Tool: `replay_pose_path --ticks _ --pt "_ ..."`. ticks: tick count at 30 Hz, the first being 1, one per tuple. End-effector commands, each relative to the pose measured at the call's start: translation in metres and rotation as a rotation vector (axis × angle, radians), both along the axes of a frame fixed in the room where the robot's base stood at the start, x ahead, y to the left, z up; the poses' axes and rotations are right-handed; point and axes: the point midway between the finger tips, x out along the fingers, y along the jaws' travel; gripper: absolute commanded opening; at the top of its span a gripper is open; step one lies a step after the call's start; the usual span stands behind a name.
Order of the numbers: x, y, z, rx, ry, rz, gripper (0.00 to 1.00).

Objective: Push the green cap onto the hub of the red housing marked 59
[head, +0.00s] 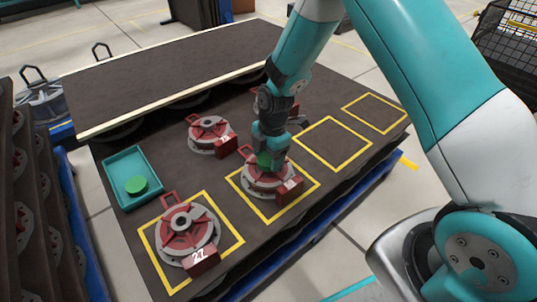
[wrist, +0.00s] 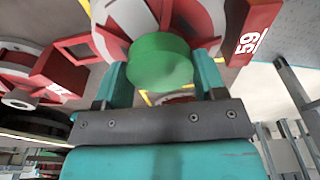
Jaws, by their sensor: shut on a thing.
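My gripper (head: 268,150) points down over the red housing (head: 262,184) in the middle yellow square. The housing's tag reads 59 in the wrist view (wrist: 252,42); in the head view the tag (head: 290,190) is too small to read. My gripper, also in the wrist view (wrist: 160,82), is shut on the round green cap (wrist: 160,62). In the head view the held cap (head: 266,160) is at the middle of the housing, right at the hub. The cap and fingers hide the hub, so I cannot tell whether the cap is seated on it.
A teal tray (head: 112,178) at left holds another green cap (head: 137,185). Another housing (head: 209,130) stands behind, and one more is partly hidden behind my gripper. Two yellow squares at right are empty.

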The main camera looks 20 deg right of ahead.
Motion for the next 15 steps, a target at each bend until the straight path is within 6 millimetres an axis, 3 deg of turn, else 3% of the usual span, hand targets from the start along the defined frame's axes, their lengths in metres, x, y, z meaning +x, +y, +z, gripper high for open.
replay_pose_path --ticks 2,3,7,15 --pt "0.0001 0.0 0.0002 0.0 0.0 0.0 0.42" --pt "0.0001 0.0 0.0002 0.0 0.0 0.0 0.67" --pt "0.0 0.0 0.0002 0.0 0.0 0.0 0.94" --pt "0.0001 -0.0001 0.0012 0.0 -0.001 0.0 0.94"
